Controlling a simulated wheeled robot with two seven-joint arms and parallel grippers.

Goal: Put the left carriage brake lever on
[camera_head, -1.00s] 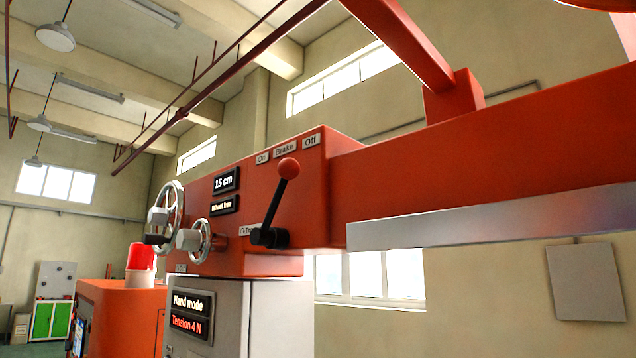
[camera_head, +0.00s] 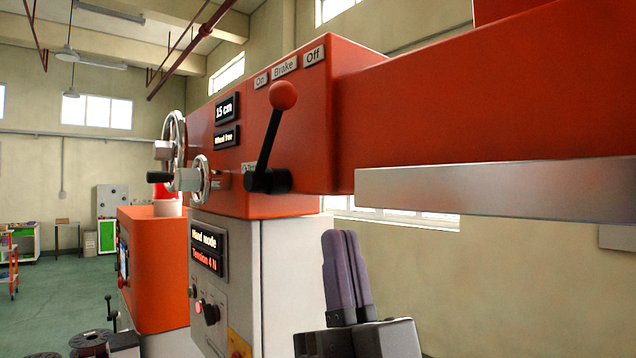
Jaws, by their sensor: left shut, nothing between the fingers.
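The brake lever (camera_head: 270,140) is a black rod with a red ball knob on a black pivot, on the end of the red carriage housing (camera_head: 305,125). It leans slightly to the right at the top. Above it are plates reading On, Brake (camera_head: 285,67) and Off; the knob is below the Brake plate. My left gripper (camera_head: 346,236) points up at the lower middle, below and to the right of the lever and apart from it. Its two purple-grey fingers are together with nothing between them. My right gripper is out of view.
Two handwheels (camera_head: 200,180) stick out left of the lever. Displays read 15 cm, Wheel free, Hand mode and Tension 4 N (camera_head: 206,252). A long red beam (camera_head: 480,105) with a grey underside rail runs right, above my gripper. A grey cabinet (camera_head: 275,275) stands below the housing.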

